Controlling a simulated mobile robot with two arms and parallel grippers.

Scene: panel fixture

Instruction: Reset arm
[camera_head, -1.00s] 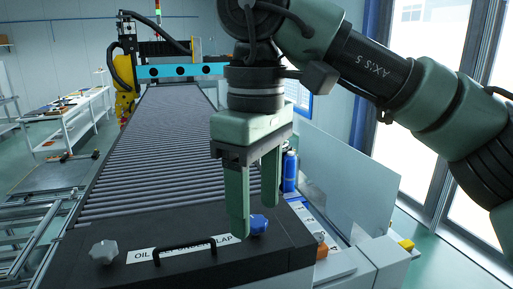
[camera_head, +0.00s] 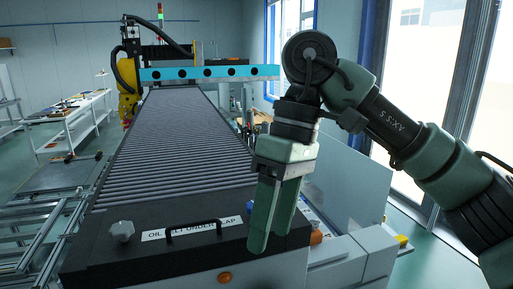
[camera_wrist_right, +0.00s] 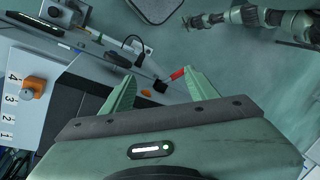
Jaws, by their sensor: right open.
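My right gripper (camera_head: 272,236) hangs down in the head view, in front of the right end of the black panel. Its two green fingers are apart, with nothing between them. In the right wrist view the same gripper (camera_wrist_right: 160,78) has its fingers spread and empty, with a red-tipped object (camera_wrist_right: 170,80) and floor seen beyond. My right arm (camera_head: 400,135) reaches in from the right and bends at a raised joint above the gripper. The fingers hide part of the black panel's right end. My left gripper is not seen in the head view.
The black panel (camera_head: 100,262) has a label, a dark handle (camera_head: 193,229) and a grey knob (camera_head: 122,231). A roller conveyor (camera_head: 175,130) runs back from it. White tables (camera_head: 75,115) stand far left.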

